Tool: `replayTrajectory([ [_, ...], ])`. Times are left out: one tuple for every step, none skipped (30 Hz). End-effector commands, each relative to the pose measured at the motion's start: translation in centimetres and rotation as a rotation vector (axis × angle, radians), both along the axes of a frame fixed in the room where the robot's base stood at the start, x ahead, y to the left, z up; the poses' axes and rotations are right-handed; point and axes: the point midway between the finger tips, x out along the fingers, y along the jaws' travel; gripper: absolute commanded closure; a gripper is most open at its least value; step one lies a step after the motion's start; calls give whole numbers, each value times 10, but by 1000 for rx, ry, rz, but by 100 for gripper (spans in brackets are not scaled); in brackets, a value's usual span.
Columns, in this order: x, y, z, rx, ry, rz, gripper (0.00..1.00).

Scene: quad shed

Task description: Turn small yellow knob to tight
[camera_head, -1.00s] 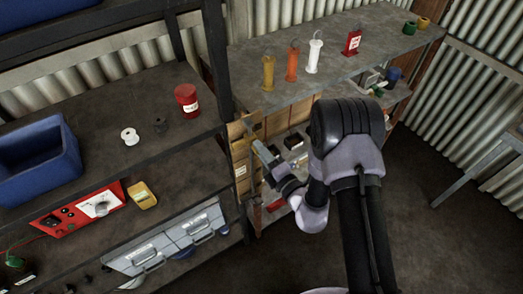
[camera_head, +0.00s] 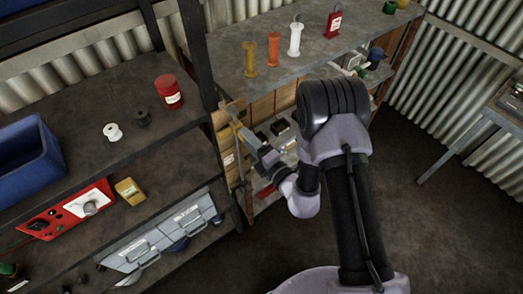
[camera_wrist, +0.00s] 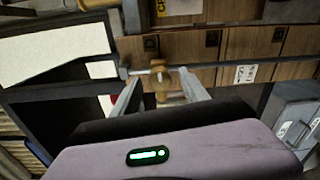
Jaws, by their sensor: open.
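The small yellow knob (camera_wrist: 160,82) shows in the wrist view on a metal rod in front of a row of wooden drawers. My gripper (camera_wrist: 162,92) is open, with one finger on each side of the knob. I cannot tell whether either finger touches it. In the head view my gripper (camera_head: 241,133) reaches to the left edge of the wooden drawers under the grey bench. The knob is too small there to tell apart from the fingers. No tight mark is readable.
A dark shelf post (camera_head: 195,55) stands close left of the gripper. Left shelves hold a blue bin (camera_head: 28,165) and red panel (camera_head: 75,210).

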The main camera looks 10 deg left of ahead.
Motion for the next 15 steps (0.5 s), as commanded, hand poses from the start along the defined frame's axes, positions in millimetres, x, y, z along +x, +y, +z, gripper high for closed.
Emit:
replayTrajectory([
  [-6,-8,-2,0,4,-3,48],
  [-10,-14,-2,1,6,-6,48],
  [-18,-23,-3,1,7,-6,48],
  [-24,-30,-3,1,7,-6,48],
  [-30,-38,-3,1,7,-7,48],
  [-39,-48,-3,1,7,-7,48],
  [-46,-56,-3,1,8,-8,48],
  [-53,-64,-2,2,8,-9,48],
  [-61,-74,-2,1,7,-9,48],
  [-67,-81,-2,2,7,-10,48],
  [-73,-88,-1,2,6,-11,48],
  [-80,-96,-1,0,6,-10,48],
  [-85,-102,0,2,6,-10,48],
  [-89,-106,1,3,5,-9,48],
  [-94,-112,3,1,5,-9,48],
])
